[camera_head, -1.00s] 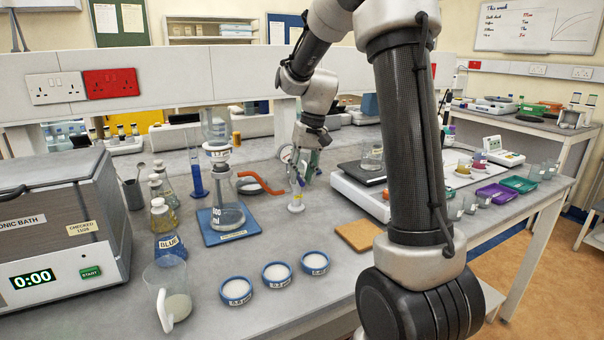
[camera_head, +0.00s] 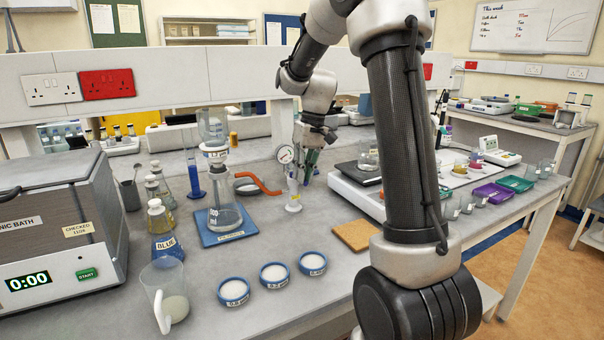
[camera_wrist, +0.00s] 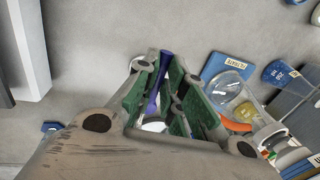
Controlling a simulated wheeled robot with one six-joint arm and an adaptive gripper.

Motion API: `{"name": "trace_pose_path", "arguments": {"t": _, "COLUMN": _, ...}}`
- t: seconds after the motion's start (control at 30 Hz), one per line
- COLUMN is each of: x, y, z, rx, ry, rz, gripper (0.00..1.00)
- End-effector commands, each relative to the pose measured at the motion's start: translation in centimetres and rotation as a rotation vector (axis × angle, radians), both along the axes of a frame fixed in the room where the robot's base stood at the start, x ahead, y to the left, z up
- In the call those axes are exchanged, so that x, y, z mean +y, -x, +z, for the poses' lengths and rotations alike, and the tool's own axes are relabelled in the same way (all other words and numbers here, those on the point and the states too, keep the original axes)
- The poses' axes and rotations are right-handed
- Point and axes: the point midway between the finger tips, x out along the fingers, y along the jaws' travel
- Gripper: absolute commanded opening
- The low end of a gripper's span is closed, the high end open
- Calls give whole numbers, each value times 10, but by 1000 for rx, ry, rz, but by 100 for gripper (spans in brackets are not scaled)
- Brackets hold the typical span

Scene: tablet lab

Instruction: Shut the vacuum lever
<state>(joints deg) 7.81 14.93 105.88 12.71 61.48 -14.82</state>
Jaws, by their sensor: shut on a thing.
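The vacuum valve (camera_head: 293,199) is a small white post with yellow and purple markings, standing on the bench right of the filter flask. A round dial gauge (camera_head: 285,154) shows at its top. My gripper (camera_head: 311,165) is just right of the gauge, its green-padded fingers pointing down. In the wrist view a blue-purple lever (camera_wrist: 154,92) lies between the two fingers, and my gripper is shut on it. The fingers hide part of the lever, and its exact angle on the valve is hard to tell.
An orange hose (camera_head: 258,183) runs between flask and valve. The filter flask (camera_head: 224,214) stands on a blue mat (camera_head: 207,238). A balance (camera_head: 345,188) stands close on the right. Three blue-rimmed dishes (camera_head: 274,273) sit in front. Bare bench lies around the valve's foot.

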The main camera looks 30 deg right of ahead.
Motion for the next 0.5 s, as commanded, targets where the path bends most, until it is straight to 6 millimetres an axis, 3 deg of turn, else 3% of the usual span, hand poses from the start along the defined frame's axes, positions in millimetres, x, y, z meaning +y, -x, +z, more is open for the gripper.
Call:
{"name": "trace_pose_path", "arguments": {"t": 0.03, "x": 0, "y": 0, "z": 0, "rx": 1, "ry": 1, "rz": 2, "gripper": 0}}
{"name": "trace_pose_path", "arguments": {"t": 0.07, "x": 0, "y": 0, "z": 0, "rx": 1, "ry": 1, "rz": 2, "gripper": 13}}
{"name": "trace_pose_path", "arguments": {"t": 0.17, "x": 0, "y": 0, "z": 0, "rx": 0, "ry": 1, "rz": 1, "gripper": 31}}
{"name": "trace_pose_path", "arguments": {"t": 0.5, "x": 0, "y": 0, "z": 2, "rx": -1, "ry": 1, "rz": 0, "gripper": 33}}
